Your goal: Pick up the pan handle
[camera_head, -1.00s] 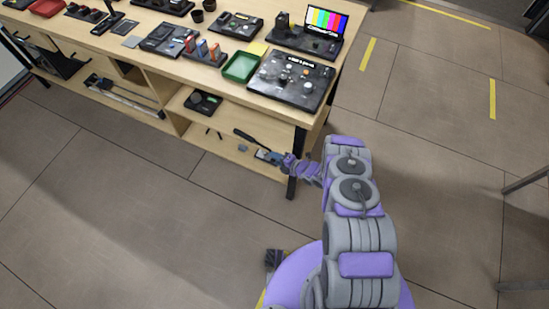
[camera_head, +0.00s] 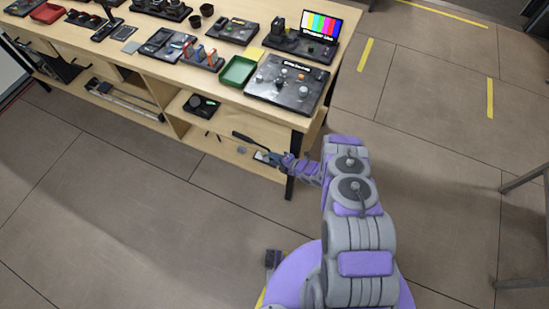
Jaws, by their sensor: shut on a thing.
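A dark, slim pan handle (camera_head: 243,137) shows at the lower shelf of the wooden table, toward its right end. It points up and to the left from my gripper (camera_head: 262,154). My gripper reaches in from the right, past the table's front right leg, and is shut on the handle's near end. The fingertips are small and partly blend with the dark handle. I cannot tell whether the handle is clear of the shelf.
The wooden table (camera_head: 160,66) carries a green tray (camera_head: 238,72), a control panel with knobs (camera_head: 287,82) and a colour-bar screen (camera_head: 321,25). A dark device (camera_head: 201,106) sits on the lower shelf. A dark table leg (camera_head: 294,165) stands close to my arm.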

